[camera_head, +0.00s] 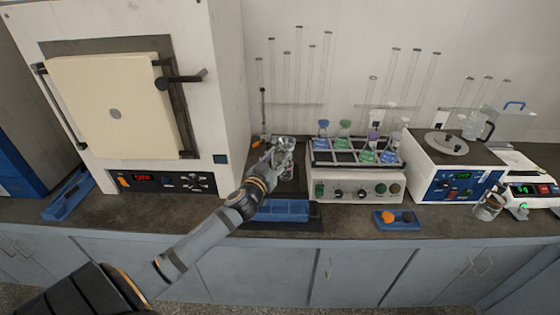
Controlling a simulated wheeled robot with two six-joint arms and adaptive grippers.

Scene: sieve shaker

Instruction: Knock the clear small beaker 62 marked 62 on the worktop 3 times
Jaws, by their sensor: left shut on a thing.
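My left arm reaches in from the lower left to the back of the worktop (355,228). My left gripper (281,150) is shut on a small clear glass vessel (286,142), which looks like the beaker. It is between the furnace and the shaker with flasks. The fingers cover part of the glass, and no mark 62 can be read on it. I cannot tell whether its base touches the worktop.
A white furnace (110,112) stands at left. A shaker (355,187) with several flasks is close right of my gripper. A blue tray (282,211) lies in front. Further right are a blue-fronted device (457,187), a glass beaker (488,208) and a scale (532,191).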

